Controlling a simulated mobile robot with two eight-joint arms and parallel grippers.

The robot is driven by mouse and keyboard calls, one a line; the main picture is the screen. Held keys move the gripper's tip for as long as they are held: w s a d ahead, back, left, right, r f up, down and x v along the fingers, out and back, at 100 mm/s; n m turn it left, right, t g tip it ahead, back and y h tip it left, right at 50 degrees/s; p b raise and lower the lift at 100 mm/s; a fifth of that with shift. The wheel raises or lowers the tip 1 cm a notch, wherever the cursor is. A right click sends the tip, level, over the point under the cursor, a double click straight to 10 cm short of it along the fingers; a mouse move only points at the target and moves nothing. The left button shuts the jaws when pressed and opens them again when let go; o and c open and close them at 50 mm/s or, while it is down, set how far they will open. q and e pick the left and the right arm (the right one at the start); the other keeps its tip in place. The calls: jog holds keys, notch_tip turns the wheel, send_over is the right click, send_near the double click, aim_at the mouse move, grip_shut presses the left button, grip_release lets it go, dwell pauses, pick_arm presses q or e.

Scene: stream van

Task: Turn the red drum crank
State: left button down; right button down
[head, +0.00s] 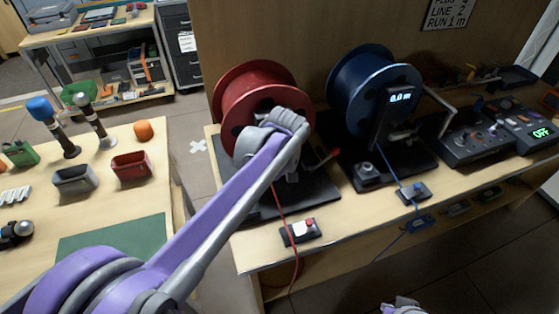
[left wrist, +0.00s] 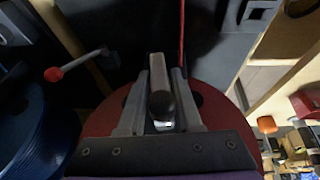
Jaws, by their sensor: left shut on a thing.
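The red drum (head: 258,84) stands upright on a dark base at the left end of the far bench. It also shows under the fingers in the left wrist view (left wrist: 212,106). My left gripper (left wrist: 159,92) is in front of the drum and shut on the dark, round-ended crank handle (left wrist: 161,105). A grey bar, apparently the crank arm (left wrist: 157,68), runs between the fingers. In the head view my left arm hides the crank and most of the gripper. A bit of my right arm shows at the bottom edge; its fingers are not visible.
A lever with a red tip (head: 329,155) sticks out beside the red drum. A blue drum (head: 362,82) with its own crank (head: 440,104) and a display reading 0.0 m stands to the right. A red cable (head: 279,201) runs down past a small switch box (head: 299,231).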

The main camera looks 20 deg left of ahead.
pick_arm(q)
jog(key=shift+w+d+y, duration=0.1)
jog(key=shift+y, duration=0.4)
jog(key=shift+g, duration=0.3)
jog(key=c, duration=0.8)
grip_release()
jog(key=shift+o, duration=0.2)
jog(key=shift+r, duration=0.1)
jog(key=p+v, duration=0.1)
jog(key=v, duration=0.9)
jog(key=shift+s+r, duration=0.25)
jog(key=shift+r, duration=0.05)
